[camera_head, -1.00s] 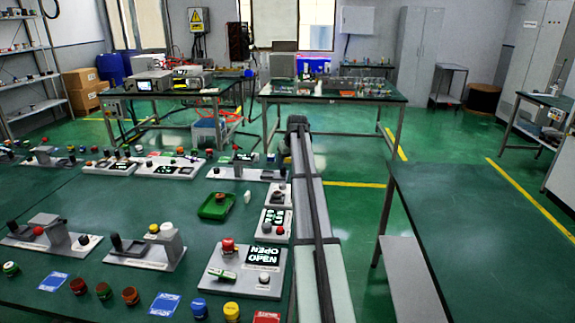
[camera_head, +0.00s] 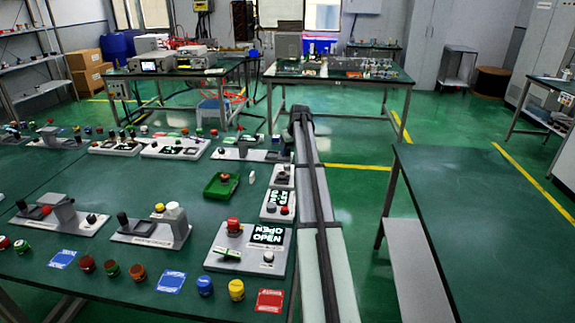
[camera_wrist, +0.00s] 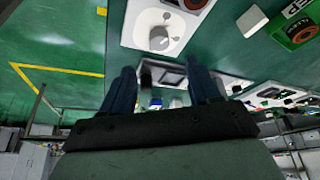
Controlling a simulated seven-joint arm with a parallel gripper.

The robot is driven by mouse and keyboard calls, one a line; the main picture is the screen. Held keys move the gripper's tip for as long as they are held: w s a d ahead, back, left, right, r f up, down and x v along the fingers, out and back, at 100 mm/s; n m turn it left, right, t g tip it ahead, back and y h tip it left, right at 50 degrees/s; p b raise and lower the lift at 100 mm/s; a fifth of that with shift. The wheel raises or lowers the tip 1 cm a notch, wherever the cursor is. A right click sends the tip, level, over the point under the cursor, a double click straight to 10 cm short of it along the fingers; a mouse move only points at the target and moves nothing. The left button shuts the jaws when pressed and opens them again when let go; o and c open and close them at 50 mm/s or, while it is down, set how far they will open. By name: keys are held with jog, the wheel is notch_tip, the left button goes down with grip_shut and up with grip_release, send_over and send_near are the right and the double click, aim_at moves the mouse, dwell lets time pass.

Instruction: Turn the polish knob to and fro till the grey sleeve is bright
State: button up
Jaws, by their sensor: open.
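My gripper shows in the wrist view (camera_wrist: 165,85) with its two dark fingers apart and nothing clearly held between them. In that view a round grey knob (camera_wrist: 159,38) sits on a white plate (camera_wrist: 140,28) beyond the fingers, apart from them. I cannot read a label to tell whether it is the polish knob. In the head view my arm reaches away along the right edge of the left table, and the fingers cannot be made out. I cannot tell which part is the grey sleeve.
The green left table (camera_head: 110,275) holds several control panels, including one with a red button and a lit screen (camera_head: 267,236). A green tray (camera_head: 221,186) lies near its middle. The right table (camera_head: 470,220) is bare, with a floor gap between the tables.

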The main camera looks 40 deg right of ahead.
aim_at(287, 165)
jog(key=x, duration=0.9)
jog(key=shift+w+f, duration=0.1)
jog(key=shift+w, duration=0.05)
jog(key=c, duration=1)
jog(key=shift+c, duration=0.2)
jog(key=m+h, duration=0.1)
jog(key=m, duration=0.2)
jog(key=m+g+h, duration=0.1)
jog(key=m, duration=0.2)
jog(key=shift+w+a+m, duration=0.1)
jog(key=shift+m, duration=0.2)
jog(key=m+g, duration=0.1)
jog(key=m, duration=0.2)
jog(key=m+g+h, duration=0.1)
jog(key=m, duration=0.2)
jog(key=shift+w, duration=0.1)
